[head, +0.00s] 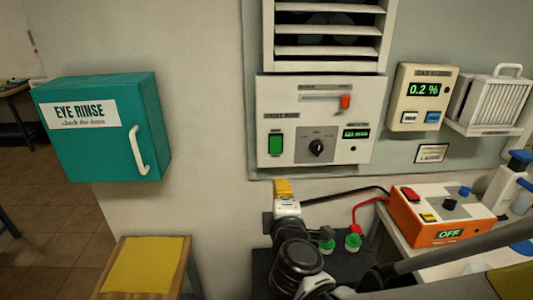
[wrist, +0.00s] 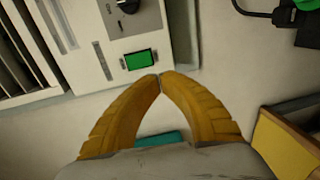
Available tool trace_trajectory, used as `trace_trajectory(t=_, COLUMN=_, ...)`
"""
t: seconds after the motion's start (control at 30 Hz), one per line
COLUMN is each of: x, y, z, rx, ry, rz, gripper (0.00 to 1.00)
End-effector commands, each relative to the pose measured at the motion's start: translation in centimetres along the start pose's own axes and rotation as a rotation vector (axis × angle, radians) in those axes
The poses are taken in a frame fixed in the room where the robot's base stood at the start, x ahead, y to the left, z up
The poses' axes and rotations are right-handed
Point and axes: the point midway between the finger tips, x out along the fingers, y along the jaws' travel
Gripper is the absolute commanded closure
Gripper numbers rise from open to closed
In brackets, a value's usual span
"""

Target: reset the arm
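My arm rises in front of the wall in the head view. My gripper (head: 282,186) is just below the white control panel (head: 372,95), with its yellow fingers pointing at the wall. In the wrist view the two yellow fingertips (wrist: 158,77) meet, with nothing seen between them. The panel's green rocker switch (head: 275,143) is above and slightly left of the gripper in the head view. In the wrist view the green switch (wrist: 139,61) shows just beyond the fingertips. I cannot tell whether the fingers touch anything.
A teal eye rinse box (head: 100,130) juts from the wall at left, above a yellow-topped stand (head: 145,265). An orange power unit (head: 440,215) reading OFF is at right. Black and red cables (head: 357,215) run left from it. A louvred vent (head: 325,50) is above the panel.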

Motion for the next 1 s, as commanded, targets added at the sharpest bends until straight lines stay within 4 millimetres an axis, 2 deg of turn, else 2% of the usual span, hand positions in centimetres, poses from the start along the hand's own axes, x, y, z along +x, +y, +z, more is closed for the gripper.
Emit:
trace_trajectory(t=0.07, x=-0.2, y=0.0, z=1.2, rx=0.048, ry=-0.028, rz=-0.021, gripper=1.0)
trace_trajectory(t=0.13, x=-0.6, y=-0.1, z=3.5, rx=0.143, ry=-0.08, rz=-0.063, gripper=1.0)
trace_trajectory(t=0.23, x=-2.2, y=-0.8, z=7.9, rx=0.36, ry=-0.195, rz=-0.157, gripper=1.0)
trace_trajectory(t=0.3, x=-4.2, y=-1.9, z=10.9, rx=0.55, ry=-0.292, rz=-0.238, gripper=1.0)
trace_trajectory(t=0.43, x=-9.1, y=-4.4, z=14.1, rx=0.9, ry=-0.454, rz=-0.387, gripper=1.0)
trace_trajectory(t=0.5, x=-11.8, y=-5.6, z=14.5, rx=1.068, ry=-0.523, rz=-0.46, gripper=1.0)
trace_trajectory(t=0.6, x=-15.1, y=-6.8, z=14.1, rx=1.26, ry=-0.59, rz=-0.545, gripper=1.0)
trace_trajectory(t=0.7, x=-17.3, y=-7.4, z=13.3, rx=1.386, ry=-0.629, rz=-0.604, gripper=1.0)
trace_trajectory(t=0.83, x=-18.4, y=-7.6, z=12.7, rx=1.459, ry=-0.647, rz=-0.639, gripper=1.0)
trace_trajectory(t=1.0, x=-18.4, y=-7.6, z=12.7, rx=1.459, ry=-0.647, rz=-0.639, gripper=1.0)
